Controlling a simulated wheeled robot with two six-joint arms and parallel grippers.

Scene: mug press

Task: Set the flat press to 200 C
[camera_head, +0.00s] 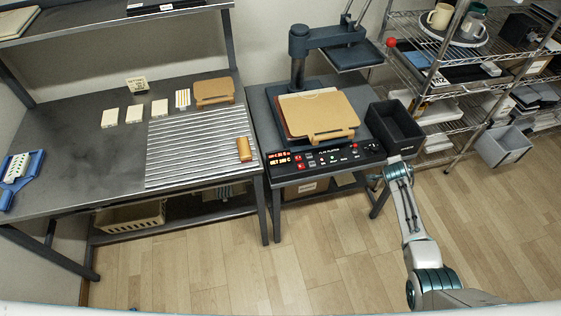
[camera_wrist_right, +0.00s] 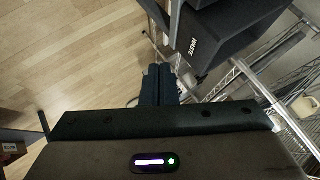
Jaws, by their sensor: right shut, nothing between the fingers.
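The flat press (camera_head: 297,65) stands on the middle table, with its upper plate (camera_head: 352,55) swung to the back right. A tan board (camera_head: 318,108) lies on its lower plate. The control panel (camera_head: 325,155) at the front has a lit red display (camera_head: 281,160) at its left and several small coloured buttons. The display seems to show SET and a number too small to read surely. My right gripper (camera_head: 394,164) is beyond the panel's right end, near the dark bin; its fingers (camera_wrist_right: 160,85) are shut and empty in the right wrist view. My left gripper is out of view.
A dark waste bin (camera_head: 395,128) stands right of the press; it also shows in the wrist view (camera_wrist_right: 225,40). A left table holds a ribbed metal mat (camera_head: 195,160) and pale blocks (camera_head: 135,113). A wire rack (camera_head: 440,105) stands right. The floor in front is clear.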

